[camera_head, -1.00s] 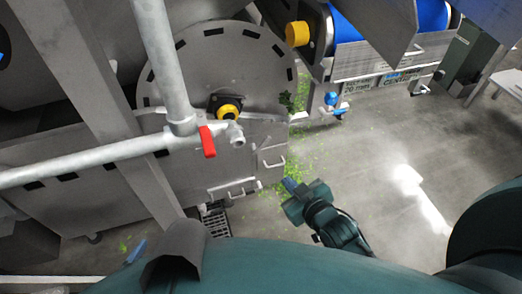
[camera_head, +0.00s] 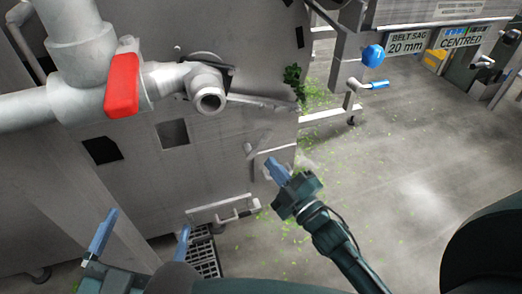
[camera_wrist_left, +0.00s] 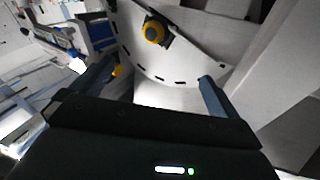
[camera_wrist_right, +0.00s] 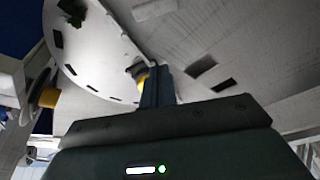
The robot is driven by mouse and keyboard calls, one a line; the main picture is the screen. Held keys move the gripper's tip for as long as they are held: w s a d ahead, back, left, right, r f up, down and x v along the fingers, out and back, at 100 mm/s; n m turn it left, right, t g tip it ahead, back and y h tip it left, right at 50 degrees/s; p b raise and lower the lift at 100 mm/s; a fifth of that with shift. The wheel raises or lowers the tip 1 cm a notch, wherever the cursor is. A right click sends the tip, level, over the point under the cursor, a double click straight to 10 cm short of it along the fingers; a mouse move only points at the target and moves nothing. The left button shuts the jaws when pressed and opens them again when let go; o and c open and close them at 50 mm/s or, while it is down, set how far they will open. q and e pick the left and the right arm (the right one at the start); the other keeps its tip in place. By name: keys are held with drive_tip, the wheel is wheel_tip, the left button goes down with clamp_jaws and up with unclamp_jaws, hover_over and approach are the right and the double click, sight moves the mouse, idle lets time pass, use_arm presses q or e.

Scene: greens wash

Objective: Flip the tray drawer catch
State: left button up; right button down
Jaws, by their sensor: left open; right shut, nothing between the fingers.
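A low tray drawer front (camera_head: 208,213) with a bar handle (camera_head: 238,214) sits at the bottom of the grey machine in the head view. A second small handle (camera_head: 250,160) is on the machine's corner, above and right of it. I cannot tell a separate catch apart on the drawer. My right gripper (camera_head: 276,168) is shut and empty, its blue fingertips in front of the machine's corner beside the small handle; contact is unclear. My left gripper (camera_head: 143,238) is open and empty at the lower left, its two blue fingers spread.
A grey pipe with a red valve lever (camera_head: 122,85) and an open pipe end (camera_head: 209,100) crosses the upper left. A floor grate (camera_head: 203,258) lies below the drawer. Green scraps (camera_head: 318,95) litter the floor by the machine. The floor at right (camera_head: 420,160) is open.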

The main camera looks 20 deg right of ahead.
sight(265, 142)
drive_tip(key=w+b, duration=0.1)
drive_tip(key=w, duration=0.2)
drive_tip(key=w+b, duration=0.1)
drive_tip(key=w, duration=0.2)
drive_tip(key=w+a+b, duration=0.1)
drive_tip(key=w+b, duration=0.1)
drive_tip(key=w, duration=0.1)
drive_tip(key=shift+w+f, duration=0.1)
drive_tip(key=shift+w, duration=0.2)
drive_tip(key=shift+d+f, duration=0.25)
drive_tip(key=shift+d, duration=0.3)
use_arm(q)
drive_tip(key=shift+d+f+n+h, duration=0.15)
drive_tip(key=shift+d+n+h, duration=0.25)
drive_tip(key=shift+h, duration=0.1)
drive_tip(key=shift+a, duration=0.1)
use_arm(e)
drive_tip(key=shift+d, duration=0.2)
